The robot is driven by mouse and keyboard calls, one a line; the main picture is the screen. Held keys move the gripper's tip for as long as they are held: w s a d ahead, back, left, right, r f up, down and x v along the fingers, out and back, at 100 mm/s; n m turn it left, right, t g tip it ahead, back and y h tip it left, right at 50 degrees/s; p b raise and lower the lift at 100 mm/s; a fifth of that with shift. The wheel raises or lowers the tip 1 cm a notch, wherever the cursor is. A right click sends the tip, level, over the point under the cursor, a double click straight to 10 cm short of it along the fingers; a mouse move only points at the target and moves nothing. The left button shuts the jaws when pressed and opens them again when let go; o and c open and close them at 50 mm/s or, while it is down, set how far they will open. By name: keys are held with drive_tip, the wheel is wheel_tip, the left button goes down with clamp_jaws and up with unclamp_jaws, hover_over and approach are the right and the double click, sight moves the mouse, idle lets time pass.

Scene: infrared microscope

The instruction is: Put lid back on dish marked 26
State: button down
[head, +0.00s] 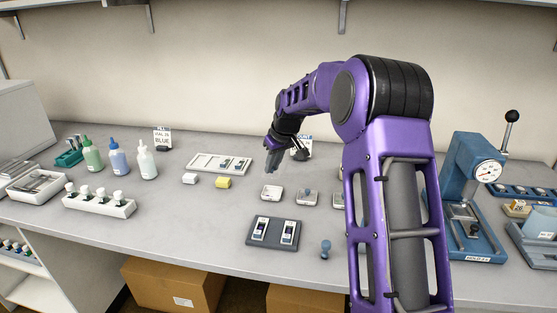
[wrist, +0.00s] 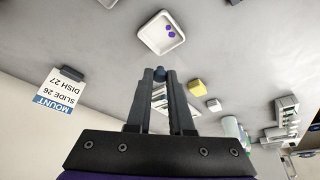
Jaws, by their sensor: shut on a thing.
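My gripper (head: 273,168) reaches over the middle of the bench, its fingers pointing down. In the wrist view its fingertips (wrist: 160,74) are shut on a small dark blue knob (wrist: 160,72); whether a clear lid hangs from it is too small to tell. An uncovered white dish (wrist: 162,32) with two purple spots lies ahead of the fingertips; it is likely the left dish in the head view (head: 271,192), just below the gripper. A second dish (head: 307,198) bears a blue-grey knob on top. No dish number is readable.
A dark slide holder (head: 273,232) and a blue knobbed piece (head: 325,249) lie in front. A white slide tray (head: 219,163), a yellow block (head: 223,183) and a white block (head: 190,179) are behind left. A card (wrist: 62,90) reads MOUNT SLIDE 26 DISH 27. A blue press (head: 473,190) stands right.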

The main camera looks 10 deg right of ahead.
sight(275, 176)
drive_tip(key=shift+f+b, duration=2)
drive_tip(key=shift+f, duration=1.1)
drive_tip(key=shift+f, duration=0.15)
drive_tip(key=shift+c, duration=1.2)
unclamp_jaws()
drive_tip(key=shift+r+p, duration=2.1)
drive_tip(key=shift+r, duration=0.95)
